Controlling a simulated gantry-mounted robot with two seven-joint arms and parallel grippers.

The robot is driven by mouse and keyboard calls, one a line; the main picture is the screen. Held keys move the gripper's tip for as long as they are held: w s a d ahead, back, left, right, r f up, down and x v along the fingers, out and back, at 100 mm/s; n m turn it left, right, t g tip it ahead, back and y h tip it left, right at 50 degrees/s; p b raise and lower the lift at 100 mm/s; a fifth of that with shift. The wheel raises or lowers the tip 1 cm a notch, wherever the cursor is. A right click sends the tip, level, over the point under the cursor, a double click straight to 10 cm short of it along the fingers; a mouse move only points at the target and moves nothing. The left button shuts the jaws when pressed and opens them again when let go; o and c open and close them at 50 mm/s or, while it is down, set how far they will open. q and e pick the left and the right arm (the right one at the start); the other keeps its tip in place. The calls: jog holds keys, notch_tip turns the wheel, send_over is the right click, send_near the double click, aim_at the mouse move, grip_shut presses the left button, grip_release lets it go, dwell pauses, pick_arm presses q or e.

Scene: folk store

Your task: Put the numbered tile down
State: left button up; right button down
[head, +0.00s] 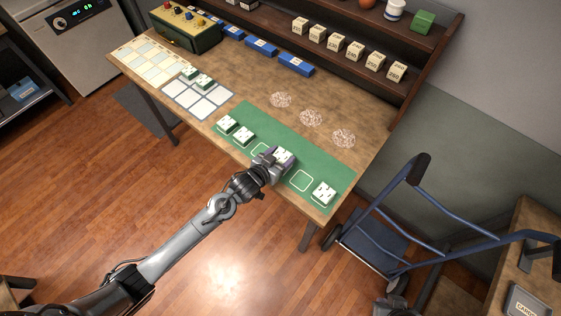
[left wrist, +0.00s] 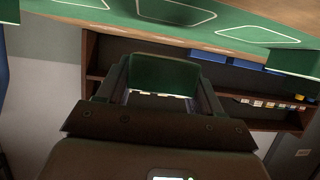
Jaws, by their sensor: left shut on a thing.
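My left gripper (head: 278,158) is shut on a white-topped tile with a green base (head: 287,155), over the green mat (head: 325,165) on the workbench. In the left wrist view the tile's green face (left wrist: 163,75) sits between the fingers. I cannot tell whether the tile touches the mat. Two tiles stand on the mat's left part, one (head: 227,124) beside another (head: 243,135). One more tile (head: 323,193) stands at its right end. An empty white outline (head: 301,181) shows between the held tile and that right tile. The markings on the held tile are too small to read.
A white grid board (head: 178,97) has two tiles (head: 204,81) at its back edge. Lace-like round mats (head: 311,118) lie behind the green mat. A shelf (head: 345,70) with numbered blocks runs along the back. A blue hand cart (head: 375,245) stands right of the bench.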

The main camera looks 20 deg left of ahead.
aim_at(280, 162)
pick_arm(q)
jog(key=shift+f, duration=1.75)
jog(key=shift+f, duration=0.15)
jog(key=o, duration=1.2)
jog(key=shift+c, duration=0.2)
jog(key=shift+f, duration=0.1)
jog(key=shift+f+b, duration=0.1)
jog(key=shift+b, duration=0.2)
jog(key=s+a+r+g+y, duration=0.1)
jog(key=s+r+g, duration=0.2)
jog(key=s, duration=0.7)
jog(key=s+a+r+g+y, duration=0.1)
jog(key=s+a+r+g, duration=0.1)
jog(key=s, duration=0.9)
jog(key=s+a+r+g+y+p, duration=0.1)
jog(key=s+r+g, duration=0.2)
jog(key=s, duration=0.8)
jog(key=shift+a+r+n+g, duration=0.25)
jog(key=shift+r+n+g, duration=0.15)
jog(key=shift+g, duration=0.3)
